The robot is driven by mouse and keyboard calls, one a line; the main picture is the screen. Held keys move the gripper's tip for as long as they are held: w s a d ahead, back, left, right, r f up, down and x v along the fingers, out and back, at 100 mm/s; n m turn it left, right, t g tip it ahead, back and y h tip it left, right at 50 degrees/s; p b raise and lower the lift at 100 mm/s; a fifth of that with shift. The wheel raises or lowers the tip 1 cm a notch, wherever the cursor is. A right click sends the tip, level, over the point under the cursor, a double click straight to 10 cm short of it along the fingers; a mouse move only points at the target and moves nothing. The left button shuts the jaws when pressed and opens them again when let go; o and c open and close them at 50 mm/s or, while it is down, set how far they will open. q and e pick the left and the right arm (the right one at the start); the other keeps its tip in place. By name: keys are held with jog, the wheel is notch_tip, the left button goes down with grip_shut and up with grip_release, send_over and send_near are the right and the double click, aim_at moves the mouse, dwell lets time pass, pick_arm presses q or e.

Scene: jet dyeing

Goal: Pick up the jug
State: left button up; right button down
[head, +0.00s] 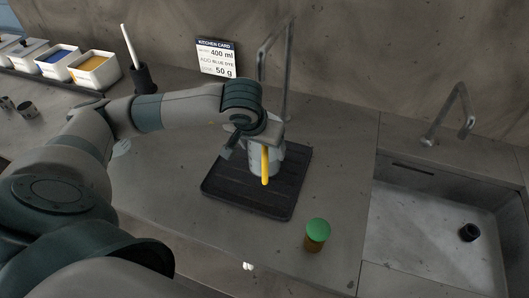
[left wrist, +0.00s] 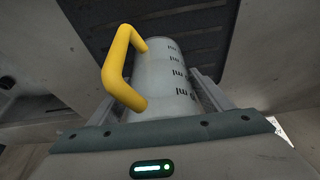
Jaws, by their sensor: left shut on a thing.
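The jug (head: 262,166) is a pale grey cylinder with a yellow handle and stands on or just over a black ribbed mat (head: 284,191); whether it touches the mat cannot be told. My left gripper (head: 264,138) comes down over it from above and is shut on it. In the left wrist view the jug (left wrist: 167,78) shows dark measuring marks and its yellow handle on the left side. The fingers of my left gripper (left wrist: 165,100) lie on both sides of the jug's body. My right gripper is not in view.
A green-lidded jar (head: 316,236) stands right of the mat's front corner. A sink (head: 440,235) with a tap lies at the right. A kitchen card (head: 217,57), a black holder (head: 143,78) and dye bins (head: 93,68) stand behind. A curved pipe rises behind the mat.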

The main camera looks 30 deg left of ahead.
pick_arm(q)
jog(key=shift+r, duration=0.35)
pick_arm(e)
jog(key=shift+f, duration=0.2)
